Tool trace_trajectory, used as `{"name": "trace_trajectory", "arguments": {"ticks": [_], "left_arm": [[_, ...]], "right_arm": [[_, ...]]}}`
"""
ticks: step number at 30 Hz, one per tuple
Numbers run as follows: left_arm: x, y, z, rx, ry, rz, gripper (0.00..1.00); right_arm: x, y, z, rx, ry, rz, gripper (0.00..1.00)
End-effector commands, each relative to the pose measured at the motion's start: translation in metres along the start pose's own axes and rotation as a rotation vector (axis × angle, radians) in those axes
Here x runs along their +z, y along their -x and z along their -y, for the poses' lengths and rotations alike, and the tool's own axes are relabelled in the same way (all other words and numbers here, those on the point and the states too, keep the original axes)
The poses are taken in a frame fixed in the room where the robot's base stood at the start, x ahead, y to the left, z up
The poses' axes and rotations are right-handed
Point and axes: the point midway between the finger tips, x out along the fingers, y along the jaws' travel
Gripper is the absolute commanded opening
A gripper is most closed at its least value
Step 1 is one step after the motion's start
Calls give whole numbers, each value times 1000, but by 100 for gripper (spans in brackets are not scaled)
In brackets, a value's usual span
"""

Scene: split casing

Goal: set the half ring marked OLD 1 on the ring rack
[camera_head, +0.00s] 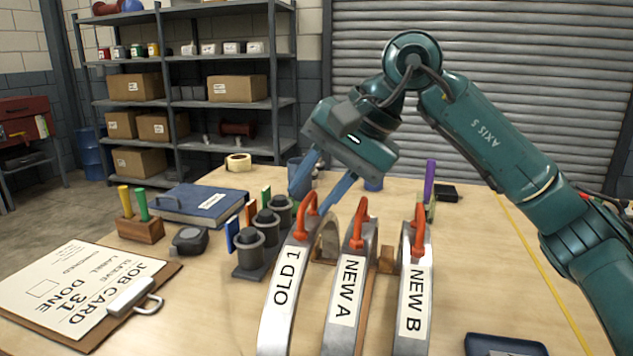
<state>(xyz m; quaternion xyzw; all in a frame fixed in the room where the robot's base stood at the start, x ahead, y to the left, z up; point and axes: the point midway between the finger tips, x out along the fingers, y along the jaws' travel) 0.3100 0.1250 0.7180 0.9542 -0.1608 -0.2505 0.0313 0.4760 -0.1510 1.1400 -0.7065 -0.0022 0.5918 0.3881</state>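The half ring marked OLD 1 (276,305) stands upright on the bench as a pale metal arch with an orange handle on top. The half rings NEW A (341,310) and NEW B (412,310) stand to its right, each with an orange handle. Brown wooden parts (386,262) show between the rings; I cannot tell whether they are the ring rack. My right gripper (316,192) is open, pointing down, with its two blue fingers apart around the OLD 1 handle in the picture. I cannot tell whether they touch it. My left gripper is not in view.
A dark block with several grey cylinders (266,237) stands just left of OLD 1. A clipboard (60,290), blue book (203,204), tape measure (189,240) and wooden pen block (140,230) lie further left. A dark blue tray (503,346) is at front right. The right bench is mostly clear.

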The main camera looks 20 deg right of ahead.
Motion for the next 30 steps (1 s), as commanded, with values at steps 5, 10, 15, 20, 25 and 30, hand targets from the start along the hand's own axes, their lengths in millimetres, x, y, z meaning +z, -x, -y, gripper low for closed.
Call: {"name": "trace_trajectory", "arguments": {"ticks": [5, 10, 15, 20, 25, 30], "left_arm": [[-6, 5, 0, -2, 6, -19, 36], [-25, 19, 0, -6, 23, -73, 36], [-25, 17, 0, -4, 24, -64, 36], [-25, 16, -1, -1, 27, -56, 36], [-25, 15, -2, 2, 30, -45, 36], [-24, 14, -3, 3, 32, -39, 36]], "right_arm": [[0, -1, 0, 0, -1, 1, 34], [0, 9, 2, -8, 0, -4, 34], [0, 54, 2, -11, 0, -5, 34], [0, 92, 2, -13, 0, -5, 34], [0, 120, 2, -14, 0, -5, 34], [0, 133, 1, -13, 2, -3, 34]]}}
